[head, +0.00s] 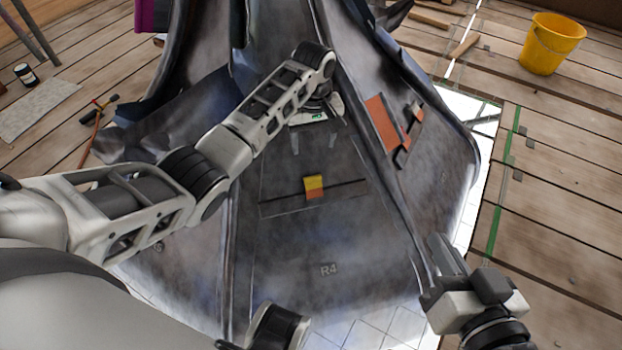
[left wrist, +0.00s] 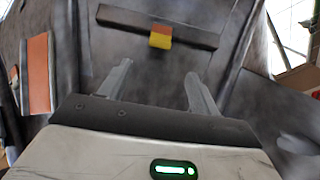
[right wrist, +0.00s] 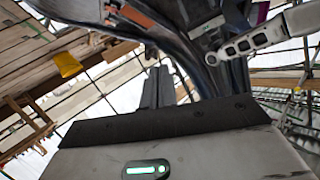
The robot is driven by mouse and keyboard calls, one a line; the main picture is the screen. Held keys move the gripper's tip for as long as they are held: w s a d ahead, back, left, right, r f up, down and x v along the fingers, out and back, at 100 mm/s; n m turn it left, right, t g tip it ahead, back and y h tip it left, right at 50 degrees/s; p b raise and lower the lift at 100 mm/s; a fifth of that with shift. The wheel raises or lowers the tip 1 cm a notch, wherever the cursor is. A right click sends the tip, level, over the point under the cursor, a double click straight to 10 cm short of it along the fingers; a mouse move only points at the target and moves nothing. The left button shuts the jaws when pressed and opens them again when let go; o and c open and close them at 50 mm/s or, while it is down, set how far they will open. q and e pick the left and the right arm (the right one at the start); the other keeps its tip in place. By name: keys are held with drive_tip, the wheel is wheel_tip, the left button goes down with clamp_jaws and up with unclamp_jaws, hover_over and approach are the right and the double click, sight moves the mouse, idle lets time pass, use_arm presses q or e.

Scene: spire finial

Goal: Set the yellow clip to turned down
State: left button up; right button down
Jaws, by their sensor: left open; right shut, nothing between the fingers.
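The yellow clip (head: 314,187), yellow above and orange below in the head view, sits on a thin dark strip (head: 345,190) across the grey spire panel. In the left wrist view the clip (left wrist: 160,37) lies beyond my fingertips, its orange part farther away and its yellow part nearer. My left gripper (head: 314,145) is open and empty, above the clip in the head view; its fingers (left wrist: 158,72) stand apart and do not touch the clip. My right gripper (head: 437,247) is shut and empty, well to the right of the clip; its fingers (right wrist: 158,75) are together.
An orange plate (head: 382,122) with a dark latch-like part (head: 407,143) is on the panel to the right. A yellow bucket (head: 551,43) stands on planks at the far right. The panel below the clip is clear.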

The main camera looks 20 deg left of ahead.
sight(313, 178)
use_arm(q)
wheel_tip(313, 178, down, 10)
drive_tip(key=b, duration=0.5)
wheel_tip(313, 178, down, 3)
drive_tip(key=shift+b, duration=0.7)
drive_tip(key=shift+f, duration=0.25)
use_arm(e)
drive_tip(key=shift+w+a+r+t+y, duration=0.1)
drive_tip(key=shift+w+r+t+y, duration=0.35)
drive_tip(key=shift+r+t, duration=0.35)
drive_tip(key=shift+w+a+r+t+y, duration=0.1)
drive_tip(key=shift+w+r+t+y, duration=0.35)
drive_tip(key=shift+r, duration=0.6)
drive_tip(key=shift+w+a+r+t+y, duration=0.1)
drive_tip(key=shift+w+r+t+y, duration=0.25)
drive_tip(key=shift+r+t, duration=0.5)
drive_tip(key=shift+s, duration=0.1)
use_arm(q)
drive_tip(key=c, duration=1)
